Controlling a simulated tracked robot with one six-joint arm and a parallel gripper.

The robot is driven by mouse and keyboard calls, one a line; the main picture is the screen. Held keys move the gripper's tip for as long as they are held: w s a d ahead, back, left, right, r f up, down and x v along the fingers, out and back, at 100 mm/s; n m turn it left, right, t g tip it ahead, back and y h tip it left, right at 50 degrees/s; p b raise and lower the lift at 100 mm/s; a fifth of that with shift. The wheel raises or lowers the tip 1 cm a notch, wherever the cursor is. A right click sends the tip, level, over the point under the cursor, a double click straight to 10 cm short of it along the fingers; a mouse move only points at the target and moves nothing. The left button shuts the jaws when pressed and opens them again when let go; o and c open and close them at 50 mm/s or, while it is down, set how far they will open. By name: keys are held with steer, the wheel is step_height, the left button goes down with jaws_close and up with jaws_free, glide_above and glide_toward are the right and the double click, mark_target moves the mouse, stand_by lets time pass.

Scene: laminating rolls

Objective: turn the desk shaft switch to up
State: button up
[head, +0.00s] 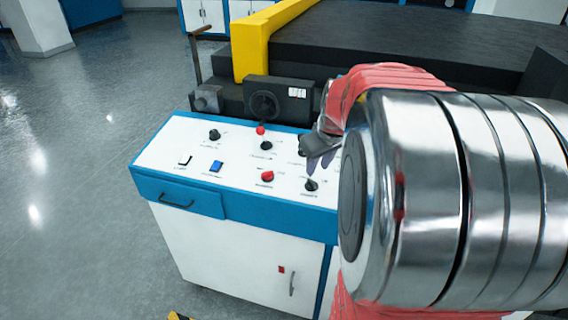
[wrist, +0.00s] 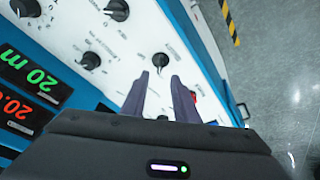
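The white sloped top of the control desk (head: 235,160) carries several knobs and switches. Their labels are too small to read, so I cannot tell for sure which is the shaft switch. In the wrist view a black knob (wrist: 160,60) lies just beyond my gripper's fingertips (wrist: 160,80), in line with the gap between them. The two fingers are apart with nothing between them. In the head view my gripper (head: 320,146) is over the right part of the desk top, near a black knob (head: 311,185) at the front right. My arm hides the desk's right end.
A red-capped knob (head: 267,176), a blue switch (head: 216,166) and a black knob (head: 214,134) are farther left. More knobs (wrist: 91,60) and a green-digit display (wrist: 30,72) show in the wrist view. A yellow-framed machine (head: 252,50) stands behind. The floor at left is clear.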

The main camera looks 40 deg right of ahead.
mark_target(311, 181)
steer(key=x, duration=0.8)
steer(key=shift+w+d+f, duration=0.1)
steer(key=shift+w+f, duration=0.05)
steer(key=shift+f, duration=0.1)
jaws_close()
